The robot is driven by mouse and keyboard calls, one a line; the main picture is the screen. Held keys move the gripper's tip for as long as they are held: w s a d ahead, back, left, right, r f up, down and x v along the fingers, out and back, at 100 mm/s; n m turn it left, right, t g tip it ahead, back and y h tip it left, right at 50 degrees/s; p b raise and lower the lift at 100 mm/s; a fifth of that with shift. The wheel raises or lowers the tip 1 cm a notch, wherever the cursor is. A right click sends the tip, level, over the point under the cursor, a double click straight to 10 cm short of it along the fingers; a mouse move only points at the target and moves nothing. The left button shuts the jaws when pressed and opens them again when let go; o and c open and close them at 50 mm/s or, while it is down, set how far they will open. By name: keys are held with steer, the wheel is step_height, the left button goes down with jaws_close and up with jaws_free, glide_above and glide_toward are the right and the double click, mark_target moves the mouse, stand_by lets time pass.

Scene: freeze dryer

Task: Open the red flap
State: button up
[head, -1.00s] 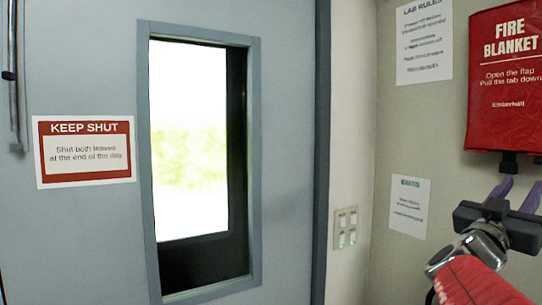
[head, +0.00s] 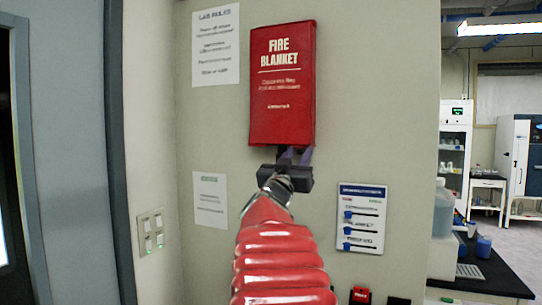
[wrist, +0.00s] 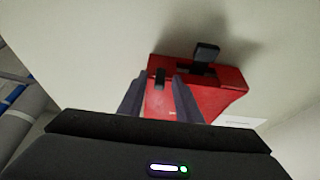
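The red fire blanket pouch (head: 282,85) hangs on the wall, and its front cover is flat and closed. Its lettering says to open the flap. In the wrist view I see the pouch (wrist: 215,90) from below, with a black tab (wrist: 206,54) sticking out of its underside and a smaller black piece (wrist: 160,78) at its lower edge. My gripper (head: 296,156) is just below the pouch's bottom edge, pointing up. In the wrist view its two fingers (wrist: 160,85) are apart, with the small black piece showing between their tips. Whether they touch it I cannot tell.
Paper notices (head: 216,46) hang left of the pouch. A blue-headed panel (head: 361,218) hangs lower right, with a small red item (head: 360,295) below. Light switches (head: 151,233) and a door frame are at left. A bench with a large bottle (head: 443,208) stands at right.

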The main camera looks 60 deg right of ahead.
jaws_close()
stand_by(0.3)
stand_by(0.4)
